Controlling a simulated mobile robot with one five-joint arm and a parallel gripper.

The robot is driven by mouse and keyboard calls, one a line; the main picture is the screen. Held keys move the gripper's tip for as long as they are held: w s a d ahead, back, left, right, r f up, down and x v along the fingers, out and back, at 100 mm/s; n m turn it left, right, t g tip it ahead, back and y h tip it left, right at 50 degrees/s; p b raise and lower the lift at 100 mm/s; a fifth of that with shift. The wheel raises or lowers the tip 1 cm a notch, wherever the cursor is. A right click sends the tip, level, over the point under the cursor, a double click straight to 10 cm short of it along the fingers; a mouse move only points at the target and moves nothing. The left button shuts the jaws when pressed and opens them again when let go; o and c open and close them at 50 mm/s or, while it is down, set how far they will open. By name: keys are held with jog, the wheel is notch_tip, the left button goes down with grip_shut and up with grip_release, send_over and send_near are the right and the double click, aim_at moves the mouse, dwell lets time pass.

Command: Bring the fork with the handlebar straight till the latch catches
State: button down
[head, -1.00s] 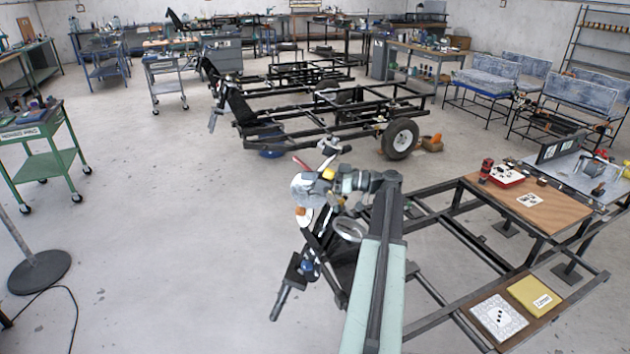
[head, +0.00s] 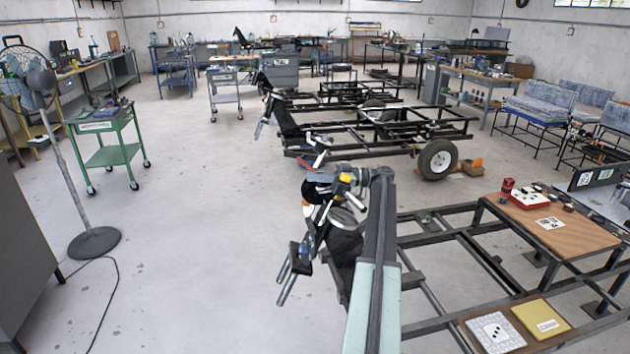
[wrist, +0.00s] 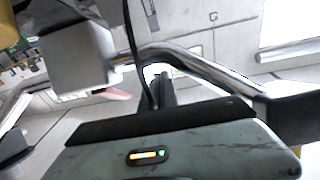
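The black fork (head: 299,258) hangs at the front of the nearest black frame, its two legs slanting down and left. The handlebar is above it, small and partly covered by my arm in the head view. In the wrist view the handlebar (wrist: 200,65) is a bent chrome tube crossing the picture, with a dark grip (wrist: 295,108) at the right. My gripper (head: 338,188) is at the handlebar in the head view. Its fingertips cannot be made out, so its hold is unclear. The latch cannot be made out, nor whether the fork is straight.
The near frame (head: 455,328) carries a wooden board (head: 550,215) and a yellow pad (head: 537,318) at the right. Another wheeled frame (head: 365,130) stands behind. A fan (head: 95,243) and a green trolley (head: 113,155) stand left. The floor between them is clear.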

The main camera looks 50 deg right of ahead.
jog(key=shift+s+d, duration=0.25)
jog(key=shift+d, duration=0.1)
jog(key=c, duration=1.6)
grip_release()
jog(key=shift+d, duration=0.15)
jog(key=shift+c, duration=0.2)
jog(key=v, duration=0.7)
jog(key=shift+s+d+b, duration=0.25)
jog(key=shift+s+b, duration=0.05)
